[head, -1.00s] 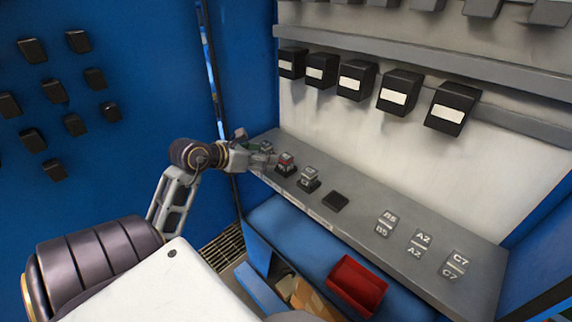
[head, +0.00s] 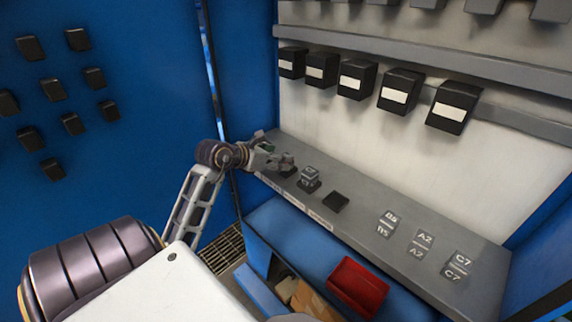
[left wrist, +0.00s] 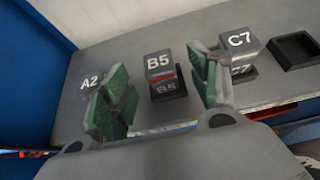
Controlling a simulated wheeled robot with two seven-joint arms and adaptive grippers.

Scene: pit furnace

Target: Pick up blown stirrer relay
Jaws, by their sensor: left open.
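A small grey relay marked B5 with a red band (left wrist: 160,68) sits upright in a dark socket on the grey shelf. My left gripper (left wrist: 163,88) is open, its green-padded fingers on either side of this relay; contact cannot be told. In the head view the left gripper (head: 281,160) is over the shelf's left part and mostly hides the B5 relay. A relay marked A2 (left wrist: 90,82) is partly behind the left finger. A relay marked C7 (left wrist: 240,42) stands right of the other finger; it also shows in the head view (head: 310,173). My right gripper is not in view.
An empty black socket (head: 335,202) is right of C7. Relays marked B5 (head: 387,222), A2 (head: 421,243) and C7 (head: 457,265) are farther right on the shelf. A red bin (head: 358,285) is below. Black boxes (head: 399,92) hang above.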

